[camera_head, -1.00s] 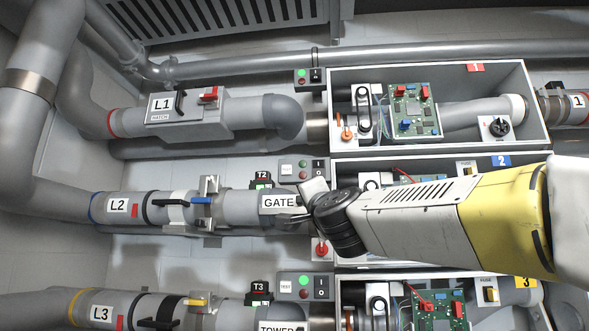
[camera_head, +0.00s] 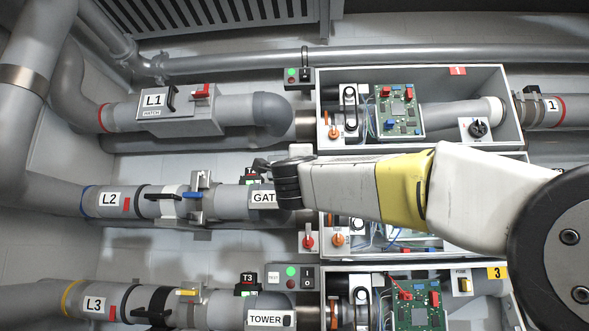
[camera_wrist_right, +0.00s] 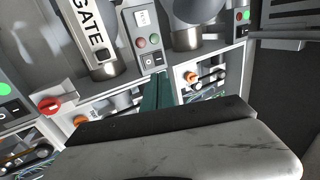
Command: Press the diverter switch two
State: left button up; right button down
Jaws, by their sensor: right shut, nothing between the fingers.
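Line two is the pipe labelled L2 (camera_head: 111,200), with a GATE plate (camera_head: 262,198) partly covered by my right gripper (camera_head: 262,166). The green fingers of my right gripper (camera_wrist_right: 158,78) are shut and empty, just below this box in the picture; contact cannot be told. In the head view, my gripper and arm hide the box. My left gripper is out of view.
Line one's open case (camera_head: 510,105) lies above my arm, line three's case (camera_head: 510,300) below. A red knob (camera_head: 308,241) and an orange switch (camera_head: 338,239) sit under the gripper. The TOWER plate (camera_head: 266,319) is lower down. Pipes and handles crowd the left.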

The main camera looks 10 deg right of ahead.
jog(key=x, duration=1.1)
jog(key=shift+w, duration=0.3)
jog(key=shift+d, duration=0.1)
